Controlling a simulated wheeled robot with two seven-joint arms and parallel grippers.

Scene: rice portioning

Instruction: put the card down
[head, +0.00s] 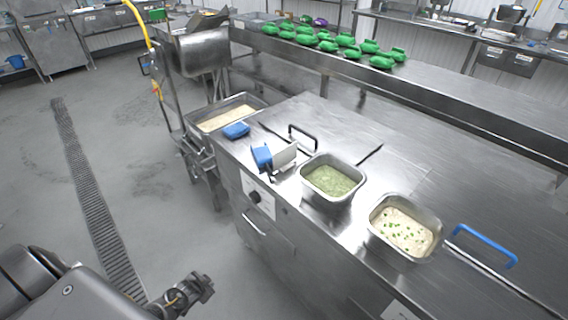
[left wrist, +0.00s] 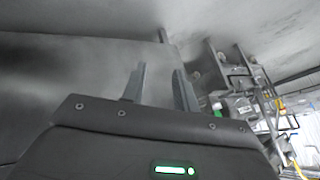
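A white card (head: 284,157) stands tilted on the steel counter, right beside a blue block-like object (head: 262,156). I cannot tell whether the two touch. My left gripper (head: 203,287) is low at the bottom of the head view, over the floor in front of the counter and well apart from the card. In the left wrist view my left gripper (left wrist: 160,88) has its two fingers apart with nothing between them. The card does not show in the left wrist view. My right gripper is in neither view.
A second blue object (head: 236,130) lies on the counter (head: 325,118) farther back. A pan of green food (head: 332,180) and a pan of pale food with green bits (head: 404,228) sit at its front. Several green items (head: 327,45) lie on the rear bench.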

